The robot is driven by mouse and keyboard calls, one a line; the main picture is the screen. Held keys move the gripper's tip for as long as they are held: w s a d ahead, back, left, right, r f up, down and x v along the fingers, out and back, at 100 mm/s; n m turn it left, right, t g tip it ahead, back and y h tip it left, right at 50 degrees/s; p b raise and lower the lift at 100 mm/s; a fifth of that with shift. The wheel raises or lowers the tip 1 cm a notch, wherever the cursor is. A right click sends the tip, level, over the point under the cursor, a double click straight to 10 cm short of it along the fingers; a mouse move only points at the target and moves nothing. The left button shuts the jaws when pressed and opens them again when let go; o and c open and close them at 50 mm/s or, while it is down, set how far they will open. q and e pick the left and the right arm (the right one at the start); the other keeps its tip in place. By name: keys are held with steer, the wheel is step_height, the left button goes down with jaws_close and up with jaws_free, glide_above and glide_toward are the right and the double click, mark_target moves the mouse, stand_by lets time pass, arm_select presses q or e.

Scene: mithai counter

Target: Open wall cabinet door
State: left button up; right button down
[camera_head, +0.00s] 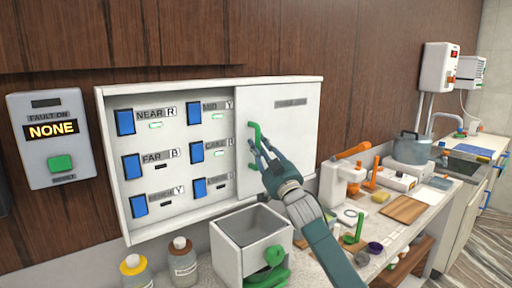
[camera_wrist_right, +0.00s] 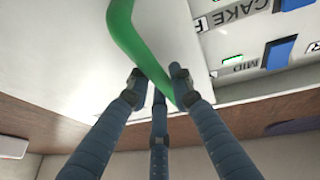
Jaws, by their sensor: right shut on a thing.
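The wall cabinet (camera_head: 222,82) is a white box on the brown wood wall. Its white door panel (camera_head: 296,125) covers the right part, and the left part shows blue switches with labels. A green handle (camera_head: 254,143) stands at the door's left edge. My right gripper (camera_head: 262,158) is at this handle. In the right wrist view, its blue fingers (camera_wrist_right: 160,85) are closed around the green handle (camera_wrist_right: 138,48), with the white door (camera_wrist_right: 70,50) behind it. The fingers hide part of the handle. My left gripper is not in view.
A grey panel (camera_head: 54,137) reading NONE with a green button is left of the cabinet. Below stand an open white bin (camera_head: 250,257) and two bottles (camera_head: 183,262). The counter at right holds a white machine (camera_head: 338,182), a pot (camera_head: 412,149) and a wooden board (camera_head: 404,209).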

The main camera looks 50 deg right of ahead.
steer(key=c, duration=1.6)
jaws_free()
steer(key=shift+o, duration=0.4)
steer(key=shift+a+f, duration=0.1)
steer(key=shift+s+a+f, duration=0.15)
steer(key=shift+s+f, duration=0.05)
steer(key=shift+s, duration=0.1)
steer(key=v, duration=1.1)
steer(key=shift+s, duration=0.2)
steer(key=shift+r, duration=0.15)
